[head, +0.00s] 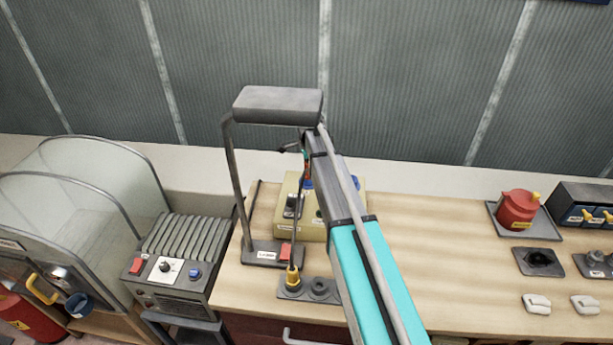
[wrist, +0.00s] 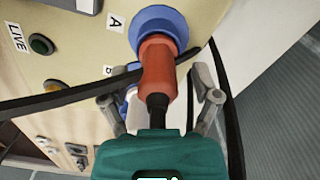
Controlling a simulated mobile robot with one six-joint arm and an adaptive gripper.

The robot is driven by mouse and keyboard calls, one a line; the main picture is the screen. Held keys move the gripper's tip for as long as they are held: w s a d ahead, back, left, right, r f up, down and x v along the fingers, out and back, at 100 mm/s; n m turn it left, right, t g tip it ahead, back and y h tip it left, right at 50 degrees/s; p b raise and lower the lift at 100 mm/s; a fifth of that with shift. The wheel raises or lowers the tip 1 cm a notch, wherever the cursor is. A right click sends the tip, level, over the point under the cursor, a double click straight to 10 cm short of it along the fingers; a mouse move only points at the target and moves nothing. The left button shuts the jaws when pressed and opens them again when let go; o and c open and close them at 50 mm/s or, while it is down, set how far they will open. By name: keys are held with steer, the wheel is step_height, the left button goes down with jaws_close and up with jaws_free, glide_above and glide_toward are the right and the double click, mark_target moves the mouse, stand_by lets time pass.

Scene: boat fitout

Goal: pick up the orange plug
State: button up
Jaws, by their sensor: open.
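In the wrist view the orange plug (wrist: 158,70) sits with its front end in a round blue socket (wrist: 150,28) on a beige panel, beside the label A. Its black rear end points toward my gripper. My gripper (wrist: 160,97) is open, with one finger on each side of the plug's rear part. I see a gap on both sides, and nothing is gripped. In the head view my arm reaches over the beige box (head: 268,215) and hides part of it. The plug is too small and covered there to make out clearly.
A black cable (wrist: 60,97) crosses the wrist view near the fingers. A grey lamp-like stand (head: 278,103) rises beside the box. A yellow plug (head: 293,277) stands in a grey holder at the bench front. A red pot (head: 517,210) sits far right; the bench middle is clear.

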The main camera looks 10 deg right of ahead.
steer(key=shift+f+b, duration=0.5)
steer(key=shift+f, duration=0.25)
jaws_close()
stand_by(0.4)
